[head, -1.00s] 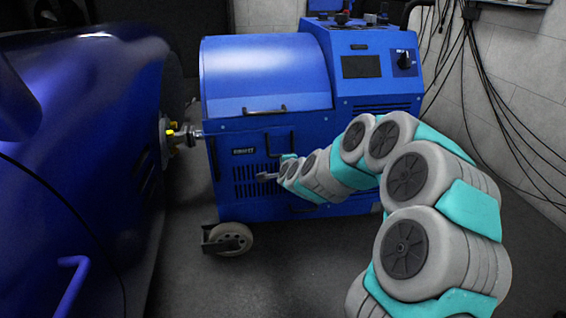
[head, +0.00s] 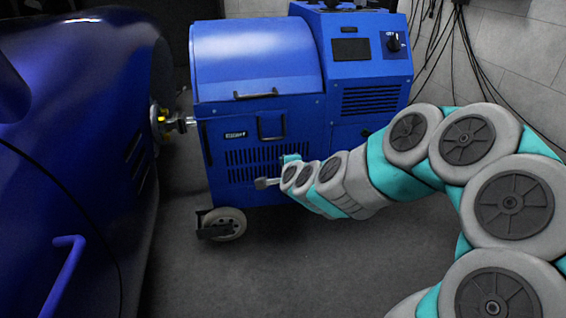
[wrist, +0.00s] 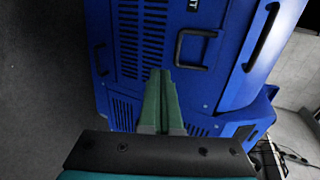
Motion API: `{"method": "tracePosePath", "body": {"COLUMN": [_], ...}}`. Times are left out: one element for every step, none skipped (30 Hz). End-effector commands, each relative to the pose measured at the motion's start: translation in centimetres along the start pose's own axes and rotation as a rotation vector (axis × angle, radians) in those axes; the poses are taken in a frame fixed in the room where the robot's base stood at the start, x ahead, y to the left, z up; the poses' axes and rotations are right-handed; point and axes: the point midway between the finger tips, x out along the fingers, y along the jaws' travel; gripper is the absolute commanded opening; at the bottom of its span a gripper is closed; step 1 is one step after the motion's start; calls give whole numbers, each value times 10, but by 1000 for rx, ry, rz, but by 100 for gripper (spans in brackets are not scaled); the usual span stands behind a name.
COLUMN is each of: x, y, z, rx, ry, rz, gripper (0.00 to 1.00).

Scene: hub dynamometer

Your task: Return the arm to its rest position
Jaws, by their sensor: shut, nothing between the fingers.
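My arm (head: 395,170) is grey and teal and reaches in from the right of the head view. It is bent and extends left in front of the blue dynamometer (head: 262,110). My gripper (head: 262,183) is in front of the machine's lower vented panel. In the wrist view my gripper (wrist: 160,78) shows its two greenish fingers closed together with nothing between them. The fingertips overlap the vented blue panel (wrist: 140,35) in the picture; I cannot tell how far they are from it.
A dark blue car (head: 80,150) stands on the left, its hub joined to the machine by a shaft (head: 178,124). A caster wheel (head: 222,224) sits under the machine. Black cables (head: 470,60) hang on the right wall. The grey floor (head: 240,275) in front is clear.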

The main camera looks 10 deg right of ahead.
Motion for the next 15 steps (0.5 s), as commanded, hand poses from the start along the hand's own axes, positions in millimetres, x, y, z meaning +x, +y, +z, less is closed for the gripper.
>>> {"method": "tracePosePath", "body": {"x": [0, -1, -1, -1, -1, -1, -1, -1, -1, -1, -2, -3, -5, -8, -14], "y": [0, 0, 0, 0, 0, 0, 0, 0, 0, 0, 0, 0, 0, 0, 2], "z": [0, 0, 0, 0, 0, 0, 0, 0, 0, 0, 1, 4, 7, 12, 20], "rx": [0, 0, 0, 0, 1, 1, 1, 1, 0, -1, -6, -19, -35, -56, -92], "ry": [0, 0, 0, 0, 1, 1, 1, 1, 1, -1, -5, -15, -26, -42, -72], "rz": [0, 0, 0, 0, 0, 0, 0, 0, 0, 0, 2, 8, 13, 21, 39], "gripper": [0, 0, 0, 0, 0, 0, 0, 0, 0, 0, 0, 0, 0, 0, 0]}}
